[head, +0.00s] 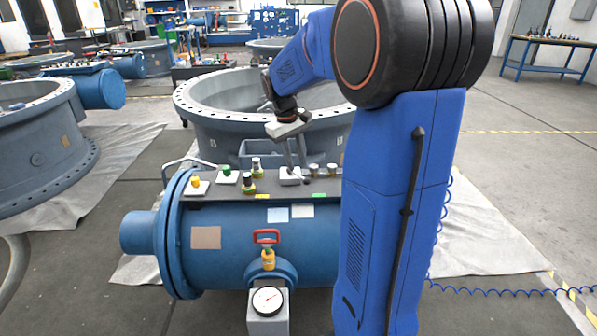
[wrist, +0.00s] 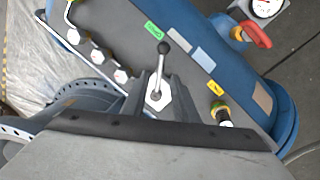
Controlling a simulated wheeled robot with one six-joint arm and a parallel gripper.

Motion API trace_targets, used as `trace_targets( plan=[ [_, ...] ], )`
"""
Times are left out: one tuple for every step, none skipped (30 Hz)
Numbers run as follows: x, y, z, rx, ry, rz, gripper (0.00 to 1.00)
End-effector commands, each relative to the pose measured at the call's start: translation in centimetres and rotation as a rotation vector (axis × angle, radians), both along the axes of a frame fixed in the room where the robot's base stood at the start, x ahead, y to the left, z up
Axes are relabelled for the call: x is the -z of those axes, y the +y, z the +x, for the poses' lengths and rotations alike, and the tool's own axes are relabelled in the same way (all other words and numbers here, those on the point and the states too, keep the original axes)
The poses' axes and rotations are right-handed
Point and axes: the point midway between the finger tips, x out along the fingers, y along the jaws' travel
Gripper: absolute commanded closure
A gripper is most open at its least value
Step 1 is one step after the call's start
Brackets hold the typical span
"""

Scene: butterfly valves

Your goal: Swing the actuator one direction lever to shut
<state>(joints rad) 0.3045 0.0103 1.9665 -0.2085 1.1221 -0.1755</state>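The direction lever has a pale base (head: 289,178) on top of the blue actuator (head: 270,250). In the wrist view the lever (wrist: 161,68) is a thin metal stem with a black knob, leaning from its base toward the side with the labels, nearer the green label (wrist: 152,29) than the yellow label (wrist: 215,87). My gripper (head: 298,164) points down over the lever. In the wrist view my gripper (wrist: 157,82) shows two grey fingers, apart, one on each side of the stem. I cannot tell whether either finger touches it. The label wording is not readable.
Beside the lever stand green and yellow buttons (head: 226,173), dark-and-yellow fittings (head: 248,182) and small fittings (head: 332,169). A red-handled valve (head: 266,238) and a gauge (head: 267,300) are in front. A large grey valve ring (head: 215,120) rises close behind. Floor at right is mostly open.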

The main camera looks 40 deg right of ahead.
Motion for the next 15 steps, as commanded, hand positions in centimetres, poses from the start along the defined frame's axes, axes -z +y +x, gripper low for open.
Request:
trace_targets(
  plan=[
    [0.9,-0.2,-0.1,0.001,0.004,0.001,0.73],
    [1.3,-0.3,-0.1,0.001,0.003,0.0,0.73],
    [1.9,-0.4,-0.1,0.001,0.003,0.0,0.73],
    [2.4,-0.5,-0.1,0.001,0.004,0.001,0.73],
    [2.8,-0.6,-0.1,0.001,0.004,0.0,0.73],
    [3.2,-0.7,-0.1,0.001,0.003,0.0,0.73],
    [3.5,-0.7,-0.1,0.001,0.003,0.0,0.73],
    [3.7,-0.8,-0.1,0.0,0.002,0.0,0.73],
    [4.0,-0.8,-0.1,0.0,0.002,0.0,0.73],
    [4.2,-0.9,-0.1,0.0,0.001,0.0,0.73],
    [4.4,-0.9,-0.1,0.0,0.001,0.0,0.73],
    [4.6,-0.9,-0.1,0.0,0.001,0.0,0.73],
    [4.6,-0.9,-0.1,0.0,0.001,0.0,0.73],
    [4.7,-0.9,-0.1,0.0,0.001,0.0,0.73],
    [4.8,-1.0,-0.1,0.0,0.001,0.0,0.73]
  ],
)
